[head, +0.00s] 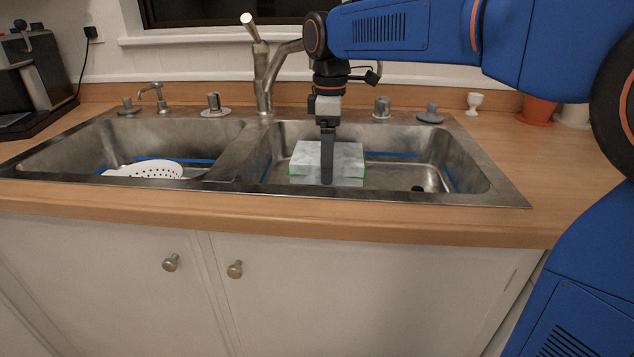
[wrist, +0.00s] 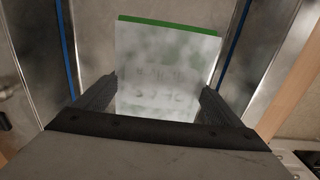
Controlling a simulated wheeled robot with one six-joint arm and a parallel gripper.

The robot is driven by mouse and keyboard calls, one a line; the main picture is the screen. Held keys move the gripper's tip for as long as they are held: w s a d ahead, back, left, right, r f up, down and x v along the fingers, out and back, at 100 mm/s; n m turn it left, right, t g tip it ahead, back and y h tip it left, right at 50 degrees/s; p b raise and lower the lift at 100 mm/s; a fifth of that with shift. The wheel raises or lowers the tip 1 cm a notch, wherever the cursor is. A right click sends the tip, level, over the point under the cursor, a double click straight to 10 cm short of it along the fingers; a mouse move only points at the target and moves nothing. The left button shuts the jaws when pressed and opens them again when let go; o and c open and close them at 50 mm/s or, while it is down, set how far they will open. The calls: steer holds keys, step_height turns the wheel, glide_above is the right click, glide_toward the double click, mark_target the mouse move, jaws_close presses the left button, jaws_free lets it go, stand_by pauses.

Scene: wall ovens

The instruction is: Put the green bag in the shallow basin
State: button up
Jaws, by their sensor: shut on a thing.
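The green bag (head: 345,160) shows as a pale grey-white packet with green edges, in the right basin (head: 478,185) of the metal double sink. My gripper (head: 327,178) points down into that basin, in front of the bag in the head view. In the wrist view the bag (wrist: 165,75) lies between the two fingers of my gripper (wrist: 158,95), its green edge at the far end and faint print on its face. The gripper is shut on the bag. Whether the bag touches the basin floor is hard to tell, as is which basin is shallower.
The left basin (head: 75,150) holds a white perforated utensil (head: 150,170). A tall faucet (head: 264,80) stands behind the divider, with several fittings along the back rim. A white egg cup (head: 474,102) and an orange pot (head: 537,110) stand right. The wooden counter (head: 560,170) has free room.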

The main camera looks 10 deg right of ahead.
mark_target(317, 182)
steer(key=a, duration=0.2)
steer(key=shift+w+a, duration=0.25)
steer(key=shift+a, duration=0.15)
steer(key=shift+d+f, duration=0.1)
steer(key=shift+f, duration=3.35)
steer(key=shift+f, duration=0.1)
steer(key=o, duration=1.2)
steer(key=shift+c, duration=0.2)
steer(key=shift+r, duration=3.85)
